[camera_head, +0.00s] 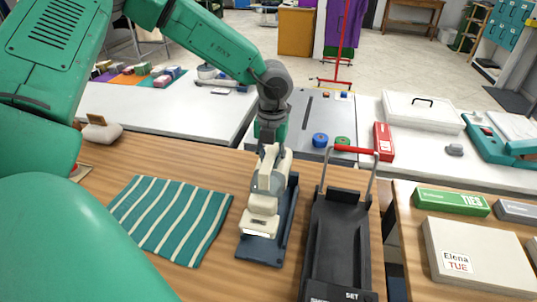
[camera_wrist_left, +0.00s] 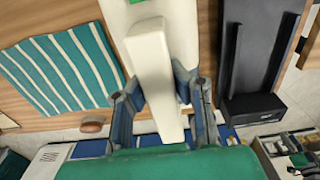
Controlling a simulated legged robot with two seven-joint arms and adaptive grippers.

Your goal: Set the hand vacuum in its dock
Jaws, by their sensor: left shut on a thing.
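The cream hand vacuum (camera_head: 268,190) stands over a dark blue tray (camera_head: 262,251) on the wooden table; whether it rests on the tray is unclear. My left gripper (camera_head: 271,150) comes from above and is shut on its upper end. In the left wrist view the fingers (camera_wrist_left: 163,85) lie on both sides of the vacuum's pale handle (camera_wrist_left: 153,60). A black dock-like cradle (camera_head: 334,235) with side rails, a raised red bar (camera_head: 354,150) and a "SET" label stands just right of the vacuum, empty. It also shows in the wrist view (camera_wrist_left: 258,55). My right gripper is not in view.
A striped teal cloth (camera_head: 170,219) lies left of the vacuum. On the right table are a cream box (camera_head: 475,255) and a green box (camera_head: 452,201). A gap separates that table from the cradle.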

